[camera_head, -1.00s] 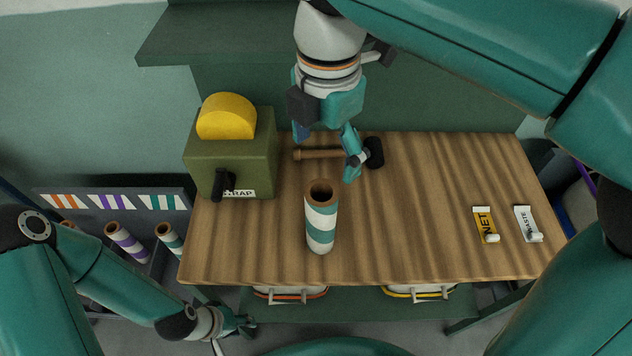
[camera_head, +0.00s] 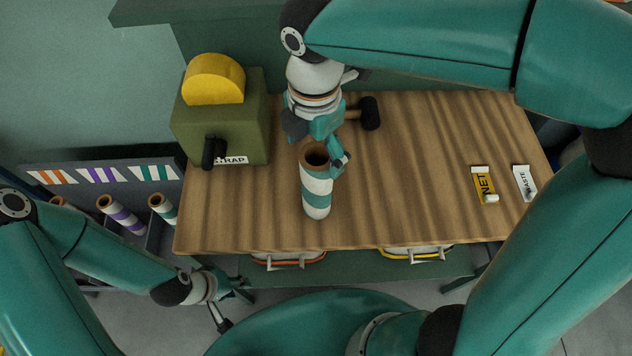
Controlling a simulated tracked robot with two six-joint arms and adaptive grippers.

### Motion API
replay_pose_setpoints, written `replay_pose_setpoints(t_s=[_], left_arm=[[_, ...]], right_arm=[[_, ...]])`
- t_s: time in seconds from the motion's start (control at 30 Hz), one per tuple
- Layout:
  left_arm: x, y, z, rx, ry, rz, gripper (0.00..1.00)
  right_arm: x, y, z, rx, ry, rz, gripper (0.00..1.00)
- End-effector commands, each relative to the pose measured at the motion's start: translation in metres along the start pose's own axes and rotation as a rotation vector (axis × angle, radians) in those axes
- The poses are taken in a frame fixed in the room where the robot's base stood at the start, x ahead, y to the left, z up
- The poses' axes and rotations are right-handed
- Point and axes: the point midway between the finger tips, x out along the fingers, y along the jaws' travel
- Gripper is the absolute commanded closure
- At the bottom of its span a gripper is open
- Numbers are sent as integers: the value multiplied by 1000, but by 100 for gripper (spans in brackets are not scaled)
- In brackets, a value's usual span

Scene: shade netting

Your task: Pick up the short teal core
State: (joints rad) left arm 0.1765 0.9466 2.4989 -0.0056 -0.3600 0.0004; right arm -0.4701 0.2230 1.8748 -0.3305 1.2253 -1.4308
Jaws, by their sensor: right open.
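A teal-and-white striped core (camera_head: 316,192) stands upright on the wooden table, its brown open end up. My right gripper (camera_head: 335,150) points down right at its top end. One finger shows beside the rim on the right; the other is mostly hidden, so I cannot tell whether the fingers touch the core. This gripper is open. Another teal-striped core (camera_head: 164,209) leans in the rack at the left. My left gripper (camera_head: 236,286) hangs low in front of the table's left front corner, away from both cores; its fingers are too small to read.
A green box with a yellow disc and dark handle (camera_head: 218,130) stands at the table's back left. A black-headed mallet (camera_head: 370,113) lies behind my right gripper. A yellow NET tag (camera_head: 484,184) and a white WASTE tag (camera_head: 524,182) lie at right. The table's middle right is clear.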

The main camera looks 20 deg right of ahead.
Motion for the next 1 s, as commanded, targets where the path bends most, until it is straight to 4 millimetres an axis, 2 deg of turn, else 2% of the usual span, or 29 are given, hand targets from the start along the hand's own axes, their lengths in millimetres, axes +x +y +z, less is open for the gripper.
replay_pose_setpoints(t_s=[0.4,0.67,1.0], left_arm=[[-2,1,0,0,0,0,60],[-2,1,0,0,0,0,60],[-2,1,0,0,0,0,60]], right_arm=[[48,-6,-1,1,0,-3,12],[51,-5,-1,0,0,0,12],[51,-5,-2,0,0,0,67]])
